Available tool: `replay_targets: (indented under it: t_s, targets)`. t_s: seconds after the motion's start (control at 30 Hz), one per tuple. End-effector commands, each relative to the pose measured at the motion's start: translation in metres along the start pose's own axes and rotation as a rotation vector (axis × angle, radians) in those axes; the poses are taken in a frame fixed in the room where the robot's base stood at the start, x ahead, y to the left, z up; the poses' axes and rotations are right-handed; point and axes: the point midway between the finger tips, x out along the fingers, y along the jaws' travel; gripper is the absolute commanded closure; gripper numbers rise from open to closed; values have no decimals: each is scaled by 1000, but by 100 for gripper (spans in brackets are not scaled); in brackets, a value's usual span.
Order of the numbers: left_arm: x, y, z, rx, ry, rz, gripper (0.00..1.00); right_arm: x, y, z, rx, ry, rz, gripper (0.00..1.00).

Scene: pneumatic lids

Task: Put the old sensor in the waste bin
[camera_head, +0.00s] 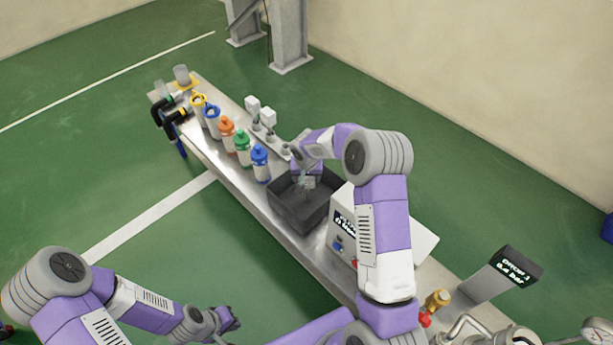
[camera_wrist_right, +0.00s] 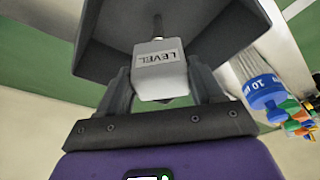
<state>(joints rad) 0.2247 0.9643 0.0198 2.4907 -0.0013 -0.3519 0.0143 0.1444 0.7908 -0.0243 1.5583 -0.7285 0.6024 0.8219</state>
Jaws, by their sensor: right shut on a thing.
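My right gripper (camera_head: 308,184) is over the dark grey open bin (camera_head: 283,212) on the bench. In the right wrist view my right gripper (camera_wrist_right: 160,82) is shut on a white block-shaped sensor marked LEVEL (camera_wrist_right: 157,76), with a thin stem. The dark bin (camera_wrist_right: 92,52) lies beyond the sensor in that view, with the stem towards it. The sensor looks to be above or inside the bin opening; its exact height I cannot tell. My left gripper (camera_head: 226,319) is low, off the bench's near side; its jaws are too small to judge.
Coloured-cap bottles, with a blue one (camera_head: 260,163) nearest the bin, stand along the bench (camera_head: 228,178). Two white sensors (camera_head: 254,107) stand on fittings behind them. A light control box (camera_head: 343,228) is right of the bin, and a display (camera_head: 510,266) stands further right.

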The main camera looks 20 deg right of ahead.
Motion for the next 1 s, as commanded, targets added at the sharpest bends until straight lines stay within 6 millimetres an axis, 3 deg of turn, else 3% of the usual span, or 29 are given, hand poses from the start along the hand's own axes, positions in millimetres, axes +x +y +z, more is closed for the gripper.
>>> replay_targets:
  t_s: [0.03, 0.2, 0.57, 1.0]
  targets:
    - [2, -1, 0, 0, 0, 0, 100, 2, 0, 0, 0, 0, 0, 31]
    - [1, 0, 0, 0, 0, 0, 100, 1, 0, 0, 0, 0, 0, 8]
    - [-4, 1, 0, 0, 0, 0, 100, -4, 0, -1, 0, -1, 0, 8]
    - [-29, 11, 1, 0, 0, 0, 100, -94, 0, -2, 0, 3, -1, 8]
